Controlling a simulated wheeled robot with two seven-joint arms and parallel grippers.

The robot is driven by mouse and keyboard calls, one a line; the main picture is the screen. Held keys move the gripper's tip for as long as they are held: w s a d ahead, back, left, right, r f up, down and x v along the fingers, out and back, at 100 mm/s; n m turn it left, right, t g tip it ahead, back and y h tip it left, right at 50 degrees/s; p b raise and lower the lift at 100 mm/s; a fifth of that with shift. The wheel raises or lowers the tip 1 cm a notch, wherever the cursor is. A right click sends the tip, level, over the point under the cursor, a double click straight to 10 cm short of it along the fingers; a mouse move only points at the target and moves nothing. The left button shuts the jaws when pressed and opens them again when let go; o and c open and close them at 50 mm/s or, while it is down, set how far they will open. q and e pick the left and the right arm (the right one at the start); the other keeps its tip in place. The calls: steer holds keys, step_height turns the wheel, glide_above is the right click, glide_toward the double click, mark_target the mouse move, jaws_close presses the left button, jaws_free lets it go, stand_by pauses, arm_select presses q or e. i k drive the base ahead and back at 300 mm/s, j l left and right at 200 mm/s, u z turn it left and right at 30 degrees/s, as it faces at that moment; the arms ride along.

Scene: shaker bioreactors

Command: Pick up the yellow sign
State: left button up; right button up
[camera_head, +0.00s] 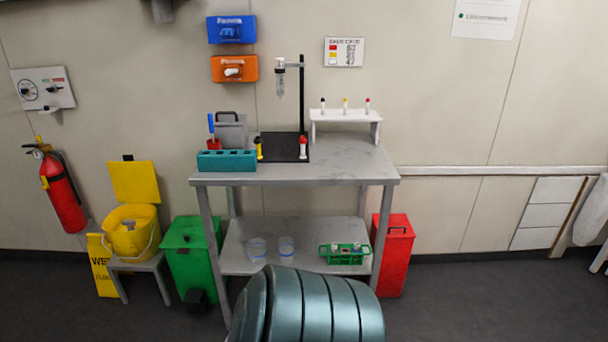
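The yellow sign (104,268) stands on the floor at the lower left, leaning close to the wall. Dark lettering shows on it, partly readable as "WE". A small grey stool (137,264) stands in front of its right side and hides part of it. A yellow bucket (132,232) sits on the stool, with a yellow square panel (134,181) upright behind it. Neither of my grippers is in view.
A red fire extinguisher (63,192) hangs on the wall left of the sign. A green bin (190,257) stands right of the stool. A metal bench (330,167) holds lab items, with a red bin (394,254) at its right. The floor in front of the sign is clear.

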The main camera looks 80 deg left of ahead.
mark_target(100, 256)
steer(key=u, duration=4.15)
steer(key=i+j+z, duration=0.45)
steer(key=i+j, duration=0.6)
steer(key=i, duration=0.65)
steer(key=i+j+z, duration=0.45)
steer(key=i+j, duration=1.1)
steer(key=j, duration=0.1)
